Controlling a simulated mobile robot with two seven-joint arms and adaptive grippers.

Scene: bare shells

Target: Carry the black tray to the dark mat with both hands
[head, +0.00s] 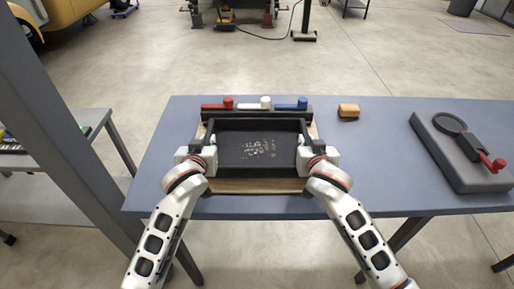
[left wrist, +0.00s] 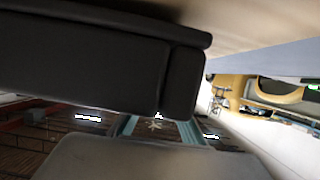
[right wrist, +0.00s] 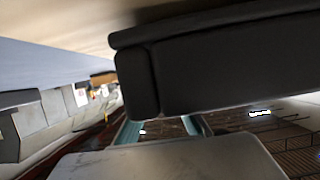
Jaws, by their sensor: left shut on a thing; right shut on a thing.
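The black tray (head: 258,172) is in the middle of the head view, level as far as I can tell, with pale specks on its floor. My left gripper (head: 211,141) is shut on the tray's left side, and my right gripper (head: 304,141) is shut on its right side. The tray's dark wall fills much of the left wrist view (left wrist: 80,60) and the right wrist view (right wrist: 230,65). A brown board (head: 255,187) shows beneath the tray's edges. I cannot make out a separate dark mat; the tray hides what is under it.
The blue-grey table (head: 380,180) carries a dark rack (head: 257,116) with red, white and blue handles just behind the tray. An orange block (head: 348,110) lies right of it. A grey slab (head: 450,165) with a black round-ended tool is at the right. The table between is clear.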

